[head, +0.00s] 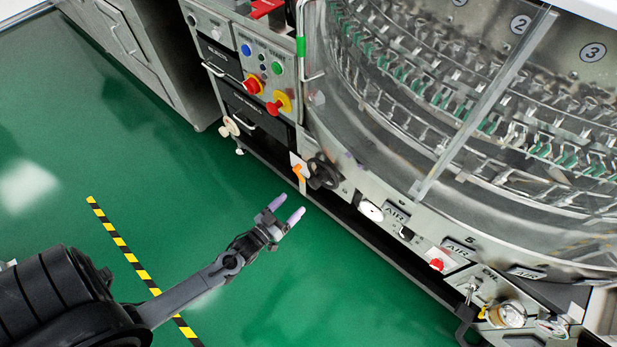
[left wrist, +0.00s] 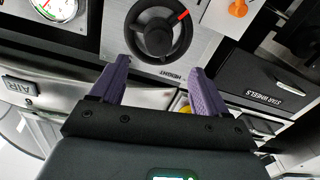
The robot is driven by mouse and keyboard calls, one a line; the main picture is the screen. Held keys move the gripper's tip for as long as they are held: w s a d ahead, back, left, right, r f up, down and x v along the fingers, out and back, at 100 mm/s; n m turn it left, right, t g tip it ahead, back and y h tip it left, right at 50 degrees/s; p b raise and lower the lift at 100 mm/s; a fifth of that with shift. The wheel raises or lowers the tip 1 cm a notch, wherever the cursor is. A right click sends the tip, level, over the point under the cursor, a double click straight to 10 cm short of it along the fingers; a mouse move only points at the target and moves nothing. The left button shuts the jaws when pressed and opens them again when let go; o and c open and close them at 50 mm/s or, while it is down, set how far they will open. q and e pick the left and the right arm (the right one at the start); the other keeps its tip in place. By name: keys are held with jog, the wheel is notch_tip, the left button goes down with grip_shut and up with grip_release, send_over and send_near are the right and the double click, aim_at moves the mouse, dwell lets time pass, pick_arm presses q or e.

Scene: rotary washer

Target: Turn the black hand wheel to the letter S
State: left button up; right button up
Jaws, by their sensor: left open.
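The black hand wheel (head: 323,172) sits on the lower front panel of the washer in the head view. In the left wrist view the wheel (left wrist: 158,33) shows a round hub, spokes and a red mark on its upper right rim. An upside-down label reading HEIGHT is beside it; I cannot make out a letter S. My left gripper (head: 289,208) is open and empty, with purple fingers pointing toward the wheel but apart from it. In the left wrist view the gripper (left wrist: 157,73) has its fingers spread to either side of the wheel's near edge. My right gripper is not in view.
A gauge (head: 371,211) and a red knob (head: 437,265) lie along the panel to the right. The green floor (head: 200,190) is open around my left arm.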

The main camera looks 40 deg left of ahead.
aim_at(312, 184)
pick_arm(q)
jog(key=w+b, duration=0.1)
jog(key=w, duration=0.2)
jog(key=w+b, duration=0.2)
jog(key=w, duration=0.1)
jog(key=w+b, duration=0.1)
jog(key=w, duration=0.3)
jog(key=shift+w+r, duration=0.1)
jog(key=shift+r, duration=0.15)
jog(key=shift+w+r+b, duration=0.1)
jog(key=shift+w+b, duration=0.25)
jog(key=shift+w, duration=0.15)
grip_shut()
